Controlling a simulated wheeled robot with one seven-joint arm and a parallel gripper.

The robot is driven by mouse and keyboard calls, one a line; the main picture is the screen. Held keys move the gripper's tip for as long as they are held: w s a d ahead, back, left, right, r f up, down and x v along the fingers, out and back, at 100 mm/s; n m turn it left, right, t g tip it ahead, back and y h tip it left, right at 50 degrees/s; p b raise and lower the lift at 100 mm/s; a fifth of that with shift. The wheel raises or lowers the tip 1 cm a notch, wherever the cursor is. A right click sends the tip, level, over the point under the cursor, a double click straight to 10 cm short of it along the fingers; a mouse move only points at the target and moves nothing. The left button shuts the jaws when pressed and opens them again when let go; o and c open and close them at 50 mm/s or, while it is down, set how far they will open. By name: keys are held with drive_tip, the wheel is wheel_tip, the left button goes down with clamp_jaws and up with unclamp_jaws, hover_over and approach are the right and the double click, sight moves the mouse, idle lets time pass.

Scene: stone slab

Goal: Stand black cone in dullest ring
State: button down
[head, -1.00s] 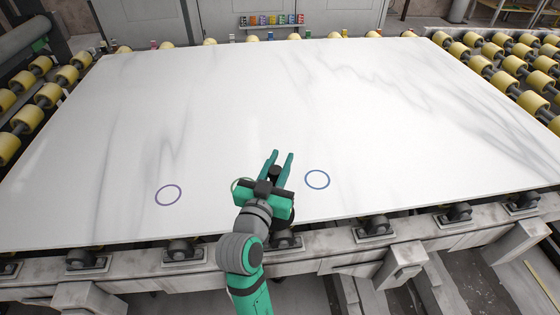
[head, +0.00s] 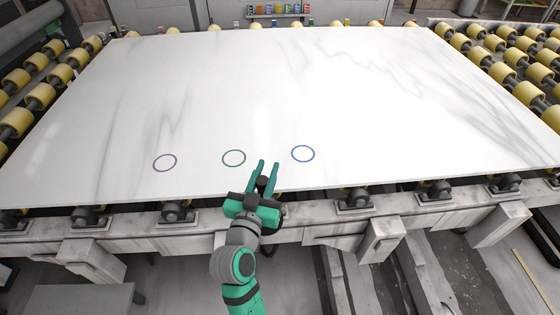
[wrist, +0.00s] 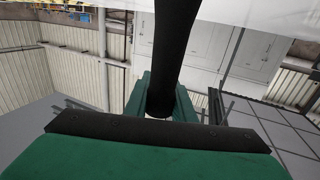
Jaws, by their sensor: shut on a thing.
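Three thin ring outlines lie in a row near the slab's front edge: purple (head: 164,171) at left, green (head: 234,166) in the middle, blue (head: 303,161) at right. The blue looks the strongest; purple and green look more muted, and I cannot surely tell which is duller. My gripper (head: 267,163) is over the slab's front edge, its fingertips between the green and blue rings. It is shut on the black cone (wrist: 172,50), which shows as a long dark shaft in the wrist view. In the head view the cone is small and dark between the fingers; its tip is unclear.
The white marble slab (head: 330,80) is otherwise bare, with wide free room behind the rings. Yellow rollers (head: 500,72) flank it. A rack of small coloured items (head: 278,10) stands beyond the far edge. Grey frame beams (head: 330,228) run along the front.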

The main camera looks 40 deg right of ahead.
drive_tip(key=w+a+f+n+t+y, duration=0.2)
drive_tip(key=a+f+y, duration=0.1)
drive_tip(key=a+f, duration=0.4)
drive_tip(key=w+a+f+n+t+y, duration=0.1)
drive_tip(key=w+a+f+n+y, duration=0.1)
drive_tip(key=a+f, duration=0.6)
drive_tip(key=w+a+f+n+t+y, duration=0.2)
drive_tip(key=a+f, duration=0.6)
drive_tip(key=a, duration=0.5)
drive_tip(key=shift+w+f+n+t+y, duration=0.25)
drive_tip(key=shift+w+n+t+y, duration=0.05)
drive_tip(key=shift+w+y, duration=0.55)
drive_tip(key=shift+w, duration=0.15)
